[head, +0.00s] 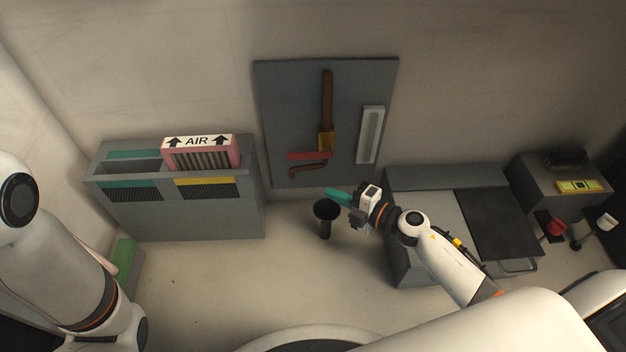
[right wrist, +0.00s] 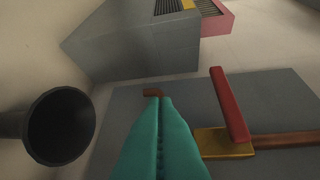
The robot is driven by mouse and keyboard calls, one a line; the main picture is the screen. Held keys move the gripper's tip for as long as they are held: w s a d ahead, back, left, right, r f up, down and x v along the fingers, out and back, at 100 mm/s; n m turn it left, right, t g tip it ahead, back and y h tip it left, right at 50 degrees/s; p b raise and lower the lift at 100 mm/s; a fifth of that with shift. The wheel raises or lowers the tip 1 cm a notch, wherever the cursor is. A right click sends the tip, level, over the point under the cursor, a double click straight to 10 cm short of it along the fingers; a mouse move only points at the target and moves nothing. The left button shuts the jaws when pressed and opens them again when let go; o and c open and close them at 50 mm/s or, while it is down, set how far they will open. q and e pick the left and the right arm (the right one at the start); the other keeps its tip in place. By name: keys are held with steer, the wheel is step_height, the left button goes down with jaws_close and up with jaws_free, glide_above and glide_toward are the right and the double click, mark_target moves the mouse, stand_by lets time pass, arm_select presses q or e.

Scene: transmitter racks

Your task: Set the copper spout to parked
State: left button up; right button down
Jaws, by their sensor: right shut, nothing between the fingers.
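The copper spout (head: 307,170) is a short curved brown piece low on the grey wall panel (head: 285,100). Just above it is a red lever (head: 309,156), beside a brass valve block (head: 326,140) on a brown pipe (head: 327,95). My right gripper (head: 331,191) is shut and empty, its teal fingers below and right of the spout.
A dark funnel (head: 326,212) stands below the panel, close to my right gripper. A white gauge-like strip (head: 370,135) is on the panel's right. A grey cabinet (head: 190,213) with a pink AIR filter (head: 201,157) stands left; a grey unit (head: 440,182) stands right.

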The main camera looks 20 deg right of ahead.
mark_target(300, 170)
steer(key=b+x, duration=0.2)
steer(key=x, duration=0.4)
steer(key=shift+f, duration=0.1)
steer(key=w+b, duration=0.2)
steer(key=w, duration=0.1)
steer(key=shift+w+d+f+b, duration=0.25)
steer(key=shift+w+d+b, duration=0.1)
steer(key=shift+w+b, duration=0.05)
